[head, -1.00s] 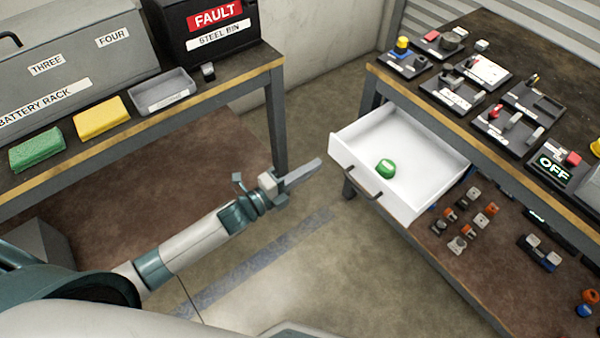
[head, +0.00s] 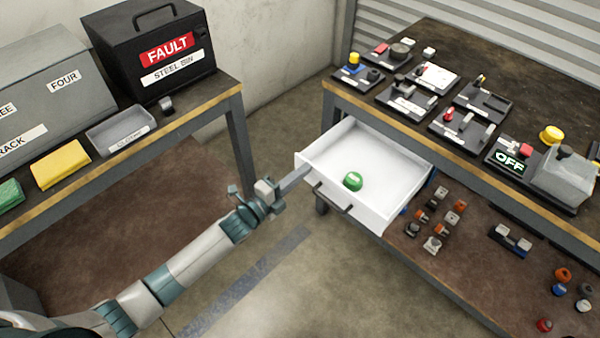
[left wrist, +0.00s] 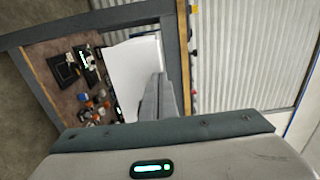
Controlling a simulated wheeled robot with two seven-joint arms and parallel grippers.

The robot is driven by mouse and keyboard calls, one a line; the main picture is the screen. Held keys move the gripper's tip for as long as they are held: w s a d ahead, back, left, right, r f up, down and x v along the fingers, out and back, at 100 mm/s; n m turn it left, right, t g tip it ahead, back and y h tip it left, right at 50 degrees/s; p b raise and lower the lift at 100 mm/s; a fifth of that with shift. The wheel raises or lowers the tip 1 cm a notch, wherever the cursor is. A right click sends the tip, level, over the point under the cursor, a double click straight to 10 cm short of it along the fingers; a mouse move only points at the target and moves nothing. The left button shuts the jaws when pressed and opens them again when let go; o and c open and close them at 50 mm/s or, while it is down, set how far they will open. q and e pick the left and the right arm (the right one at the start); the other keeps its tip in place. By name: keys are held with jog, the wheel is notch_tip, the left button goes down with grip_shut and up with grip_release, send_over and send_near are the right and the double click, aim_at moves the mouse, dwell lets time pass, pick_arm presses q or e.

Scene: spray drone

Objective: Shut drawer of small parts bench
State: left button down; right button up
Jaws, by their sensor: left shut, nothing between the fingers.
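The white drawer (head: 388,163) of the bench on the right is open and juts out from under the bench top. Its front panel has a dark bar handle (head: 333,198). A round green object (head: 353,181) lies inside it. My left gripper (head: 294,180) is shut and empty, its fingertips at the left part of the drawer front, left of the handle. I cannot tell whether they touch the panel. In the left wrist view the shut fingers (left wrist: 159,97) overlap the white drawer (left wrist: 133,75). My right gripper is not in view.
The small parts bench (head: 440,150) carries several dark trays and an OFF sign (head: 510,162). Its lower shelf (head: 470,265) holds several small parts. Another bench at left holds a steel bin (head: 150,50) and a battery rack (head: 40,90). Bare floor lies between the benches.

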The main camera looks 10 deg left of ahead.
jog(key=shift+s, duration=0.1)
pick_arm(q)
jog(key=b+x, duration=0.4)
jog(key=x, duration=0.6)
jog(key=shift+w+d, duration=0.2)
jog(key=shift+w, duration=0.05)
jog(key=b, duration=0.3)
send_over(341, 154)
jog(key=s, duration=0.1)
jog(key=shift+s+a+f, duration=0.1)
jog(key=shift+a, duration=0.2)
jog(key=shift+w+d+b, duration=0.4)
jog(key=shift+w+b, duration=0.05)
jog(key=shift+w, duration=0.15)
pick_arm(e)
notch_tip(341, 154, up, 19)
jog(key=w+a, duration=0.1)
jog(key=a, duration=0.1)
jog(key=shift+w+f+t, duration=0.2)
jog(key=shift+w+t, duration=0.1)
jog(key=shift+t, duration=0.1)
